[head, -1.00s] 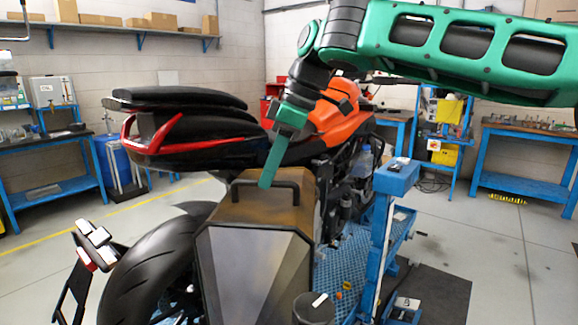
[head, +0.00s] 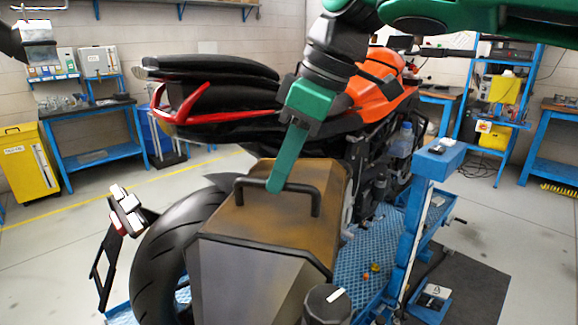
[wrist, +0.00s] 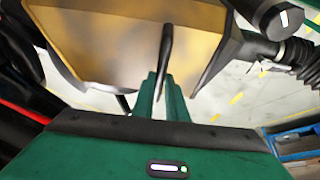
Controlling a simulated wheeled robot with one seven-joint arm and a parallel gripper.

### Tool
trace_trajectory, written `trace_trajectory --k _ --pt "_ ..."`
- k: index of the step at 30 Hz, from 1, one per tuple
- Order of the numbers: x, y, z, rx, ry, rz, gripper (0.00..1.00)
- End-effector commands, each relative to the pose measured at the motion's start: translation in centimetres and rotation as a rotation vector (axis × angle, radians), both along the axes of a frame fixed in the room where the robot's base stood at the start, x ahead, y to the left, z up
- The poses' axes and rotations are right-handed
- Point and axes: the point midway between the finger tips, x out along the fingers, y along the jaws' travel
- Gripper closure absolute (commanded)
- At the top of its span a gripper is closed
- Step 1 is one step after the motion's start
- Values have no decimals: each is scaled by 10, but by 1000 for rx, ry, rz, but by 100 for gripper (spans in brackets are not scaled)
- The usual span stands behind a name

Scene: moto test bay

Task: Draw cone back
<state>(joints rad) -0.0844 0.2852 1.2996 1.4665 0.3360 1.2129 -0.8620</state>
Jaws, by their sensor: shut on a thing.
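The cone is a large brown and grey faceted housing (head: 262,230) with a black bar handle (head: 312,200) on top. It stands beside the motorcycle's rear wheel (head: 178,255). My green gripper (head: 277,184) reaches down from above, its fingers shut on the handle. In the wrist view the fingers (wrist: 160,95) close around the dark handle bar (wrist: 166,50), with the tan face of the cone (wrist: 95,40) behind. Whether the cone touches the motorcycle is hidden.
The orange and black motorcycle (head: 215,95) stands right behind the cone. A blue post (head: 412,225) stands close on the right. A black cylinder with a white mark (head: 326,306) is at the front of the cone. Open floor (head: 50,240) lies to the left.

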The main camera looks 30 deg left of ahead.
Motion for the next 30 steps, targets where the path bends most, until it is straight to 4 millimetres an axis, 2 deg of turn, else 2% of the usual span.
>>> trace_trajectory --k 1,2,3,4,13,17,30 --pt "-1 0 1 0 -2 1 100" --pt "0 0 1 0 -2 1 83" --pt "0 0 1 0 -2 1 73" --pt "0 0 1 0 -2 1 69" --pt "0 0 1 0 0 1 69" --pt "1 -4 10 0 -1 0 69" --pt "11 -32 80 1 -2 -1 69"
